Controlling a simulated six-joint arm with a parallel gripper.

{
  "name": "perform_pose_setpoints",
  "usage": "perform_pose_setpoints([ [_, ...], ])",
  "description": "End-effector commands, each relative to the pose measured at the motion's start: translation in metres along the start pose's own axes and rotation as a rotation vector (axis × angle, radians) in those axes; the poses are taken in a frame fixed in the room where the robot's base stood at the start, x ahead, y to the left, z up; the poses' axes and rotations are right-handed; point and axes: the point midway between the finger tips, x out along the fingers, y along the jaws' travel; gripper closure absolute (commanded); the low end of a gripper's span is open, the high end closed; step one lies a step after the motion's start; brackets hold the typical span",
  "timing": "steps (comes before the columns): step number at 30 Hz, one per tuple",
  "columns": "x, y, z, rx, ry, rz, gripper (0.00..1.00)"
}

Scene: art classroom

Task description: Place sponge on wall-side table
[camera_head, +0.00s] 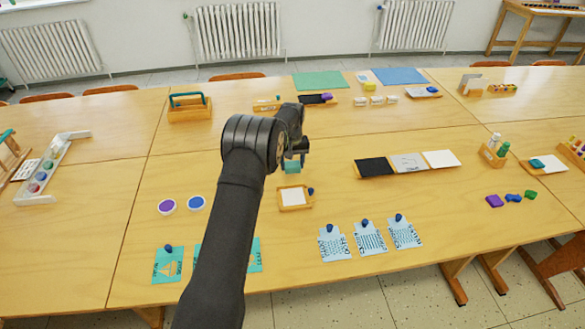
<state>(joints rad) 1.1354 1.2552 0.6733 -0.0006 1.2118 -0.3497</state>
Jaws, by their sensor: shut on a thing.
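My gripper (292,160) is in the middle of the picture, pointing down and shut on a small teal block that I take for the sponge (292,168). The sponge appears to be above the near table (345,205), just behind a small wooden tray with a white sheet (293,197). I cannot tell its exact height. The wall-side table (350,118) is the far wooden table, beyond the seam, towards the radiators. My arm hides part of both tables and some teal cards.
On the wall-side table stand a wooden caddy (190,107), green (320,81) and blue (400,76) sheets and several small items. Its surface is bare at centre right. Black, grey and white panels (408,163) lie on the near table.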

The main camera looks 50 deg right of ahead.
Motion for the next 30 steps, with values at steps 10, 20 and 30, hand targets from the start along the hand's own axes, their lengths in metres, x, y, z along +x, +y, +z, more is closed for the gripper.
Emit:
perform_pose_setpoints([
  [10,0.023,0.0,0.0,0.0,0.0,0.0,0.68],
  [20,0.026,0.0,0.001,0.0,-0.001,0.0,0.25],
  [30,0.021,0.0,0.0,0.0,0.0,0.0,0.25],
])
